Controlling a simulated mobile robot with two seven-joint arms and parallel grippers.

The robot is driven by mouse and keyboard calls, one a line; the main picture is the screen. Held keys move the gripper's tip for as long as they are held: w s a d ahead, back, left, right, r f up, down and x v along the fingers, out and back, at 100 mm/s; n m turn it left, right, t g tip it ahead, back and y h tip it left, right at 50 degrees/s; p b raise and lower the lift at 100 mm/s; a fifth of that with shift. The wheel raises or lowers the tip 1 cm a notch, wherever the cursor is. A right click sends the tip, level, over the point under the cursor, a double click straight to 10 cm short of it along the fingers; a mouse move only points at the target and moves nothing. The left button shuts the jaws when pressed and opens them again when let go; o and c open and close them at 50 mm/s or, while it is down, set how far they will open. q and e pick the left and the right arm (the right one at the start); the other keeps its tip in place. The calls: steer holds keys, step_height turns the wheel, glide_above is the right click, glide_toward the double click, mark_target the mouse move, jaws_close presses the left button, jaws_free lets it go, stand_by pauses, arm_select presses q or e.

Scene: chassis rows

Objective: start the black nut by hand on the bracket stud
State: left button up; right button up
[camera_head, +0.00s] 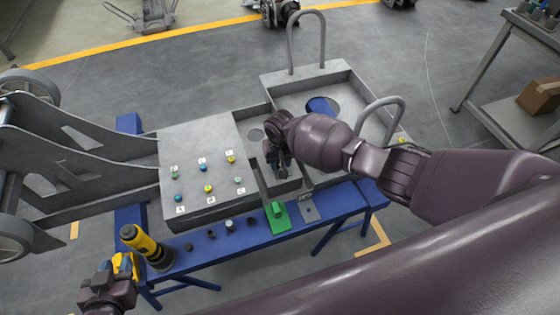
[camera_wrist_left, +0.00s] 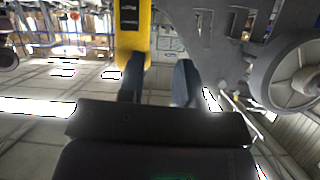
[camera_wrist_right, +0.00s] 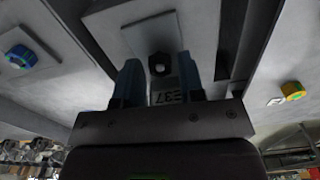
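A black nut (camera_wrist_right: 160,64) sits against a light grey bracket plate (camera_wrist_right: 120,22) in the right wrist view, with a paler round centre that looks like the stud end. My right gripper (camera_wrist_right: 158,78) is open, its two fingers on either side of the nut with visible gaps. In the head view my right gripper (camera_head: 278,170) is low over the middle of the chassis (camera_head: 205,140) and hides the nut and stud. My left gripper (camera_head: 112,282) is beside a yellow and black tool (camera_head: 145,245); in the left wrist view (camera_wrist_left: 158,85) its fingers are apart and empty.
A blue bench (camera_head: 260,232) along the chassis front carries several dark small parts, a green bracket (camera_head: 278,217) and a grey bracket (camera_head: 308,208). Coloured nuts stand on the chassis plate. Two hoop handles (camera_head: 307,15) rise from the chassis. A grey trolley (camera_head: 500,110) stands at the right.

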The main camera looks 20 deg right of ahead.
steer(key=o, duration=0.3)
arm_select(q)
steer(key=shift+g, duration=0.5)
steer(key=s+f+p, duration=0.2)
steer(key=s, duration=0.1)
steer(key=shift+s+a+f, duration=0.15)
steer(key=shift+a+f, duration=0.15)
steer(key=shift+a, duration=0.1)
arm_select(e)
step_height(320, 180, up, 11)
steer(key=shift+f, duration=0.1)
